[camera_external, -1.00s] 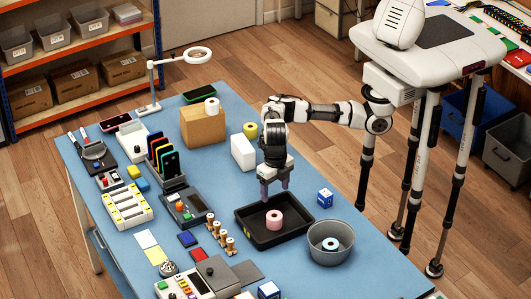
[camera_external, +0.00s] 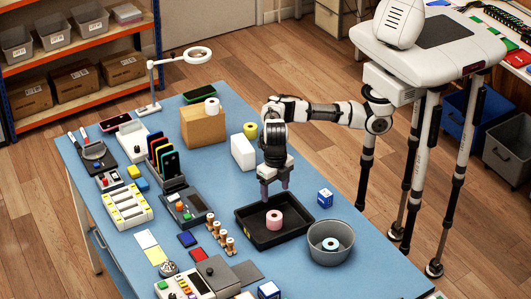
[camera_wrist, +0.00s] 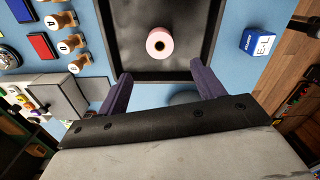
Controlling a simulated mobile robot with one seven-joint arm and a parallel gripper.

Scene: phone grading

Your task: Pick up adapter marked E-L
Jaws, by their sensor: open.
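The adapter marked E-L (camera_wrist: 262,42) is a small blue and white cube with its label facing the wrist camera. It also shows in the external view (camera_external: 325,198), on the blue table beside the black tray, on the tray's right. My gripper (camera_external: 275,187) is open and empty above the far part of the tray. In the wrist view my gripper's two purple fingers (camera_wrist: 160,92) are spread wide, and the adapter lies to the upper right, outside them. Nothing hides it.
A pink roll (camera_external: 274,220) stands inside the black tray (camera_external: 247,235). A grey round bin (camera_external: 326,255) with a white roll stands near the adapter. A white box (camera_external: 243,152) is behind my gripper. Wooden stampers (camera_external: 217,232) stand left of the tray. Clear table lies right of the adapter.

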